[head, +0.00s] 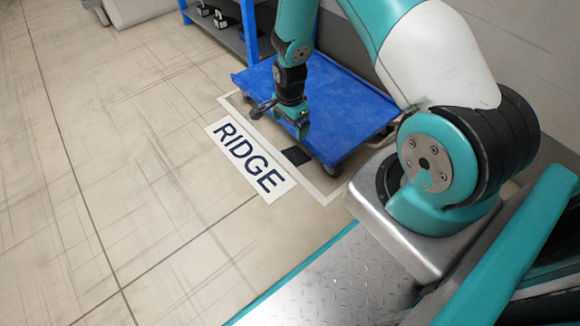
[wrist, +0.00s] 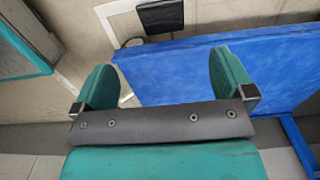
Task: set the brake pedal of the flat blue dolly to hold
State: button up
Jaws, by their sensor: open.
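The flat blue dolly (head: 350,105) stands on the floor inside a white outline, low on wheels. Its brake pedal, a black pad (head: 296,155), sticks out from the near long edge, beside the RIDGE label. I cannot tell whether the pedal is up or down. My gripper (head: 301,125) hangs over the dolly's near edge, just behind the pedal in the head view. In the wrist view, my gripper (wrist: 165,80) is open and empty, with the dolly deck (wrist: 190,75) beyond the fingers. The pedal (wrist: 160,16) shows at the top, apart from the fingers.
A white floor sign (head: 248,160) reading RIDGE lies along the dolly's near side. A blue-posted shelf (head: 250,35) with dark items stands behind the dolly, with a grey wall at its back. The tiled floor at left (head: 100,180) is clear.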

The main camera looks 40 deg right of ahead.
aim_at(290, 157)
notch_tip(290, 157, down, 17)
jog(key=b, duration=0.9)
jog(key=shift+f, duration=0.15)
